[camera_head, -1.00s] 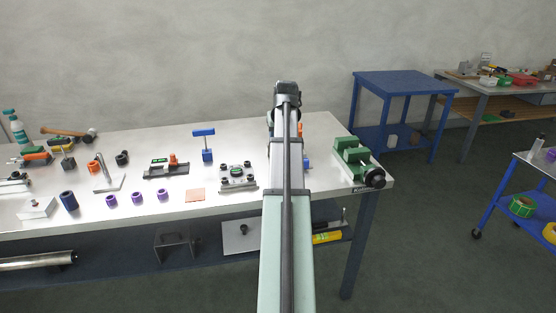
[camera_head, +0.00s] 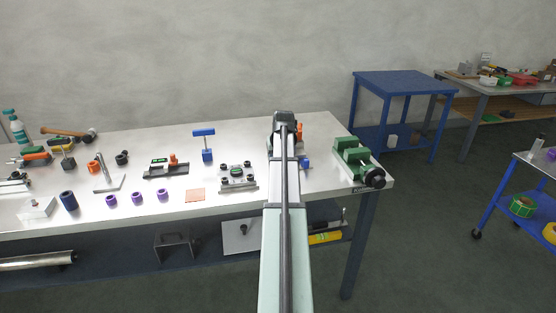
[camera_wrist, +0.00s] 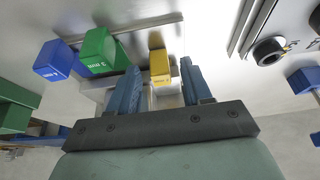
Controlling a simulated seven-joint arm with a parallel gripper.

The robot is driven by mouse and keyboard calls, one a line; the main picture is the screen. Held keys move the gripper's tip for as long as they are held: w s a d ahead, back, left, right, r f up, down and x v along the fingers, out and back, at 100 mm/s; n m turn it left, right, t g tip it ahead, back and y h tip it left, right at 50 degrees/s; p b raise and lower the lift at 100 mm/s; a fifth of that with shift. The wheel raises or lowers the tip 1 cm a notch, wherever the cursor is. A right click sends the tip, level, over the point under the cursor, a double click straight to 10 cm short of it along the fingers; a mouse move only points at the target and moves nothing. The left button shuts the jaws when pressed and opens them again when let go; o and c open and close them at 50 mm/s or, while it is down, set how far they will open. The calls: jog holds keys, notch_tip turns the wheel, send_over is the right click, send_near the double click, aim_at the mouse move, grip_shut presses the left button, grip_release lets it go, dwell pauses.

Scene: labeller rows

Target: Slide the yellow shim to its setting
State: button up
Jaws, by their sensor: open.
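The yellow shim (camera_wrist: 160,66) is a small block with dark lettering in the wrist view. It shows in the gap between the fingers of my gripper (camera_wrist: 162,72). The two blue-grey fingers are open, one on each side of it, and a gap shows beside the shim. I cannot tell how deep it lies between them. A green block (camera_wrist: 98,52) and a blue block (camera_wrist: 54,61), also lettered, stand to its left. A thin dark edge (camera_wrist: 120,31) runs behind the blocks. In the head view my arm hides the shim and gripper.
A green vise (camera_head: 355,158) stands at the right end of the bench (camera_head: 120,205). Left of my arm are a clamp fixture (camera_head: 237,178), a blue T-handled piece (camera_head: 206,148) and several purple rings (camera_head: 137,198). A dark round fitting (camera_wrist: 268,50) shows in the wrist view.

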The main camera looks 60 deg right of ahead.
jog(key=shift+x, duration=0.75)
jog(key=shift+c, duration=0.5)
grip_shut()
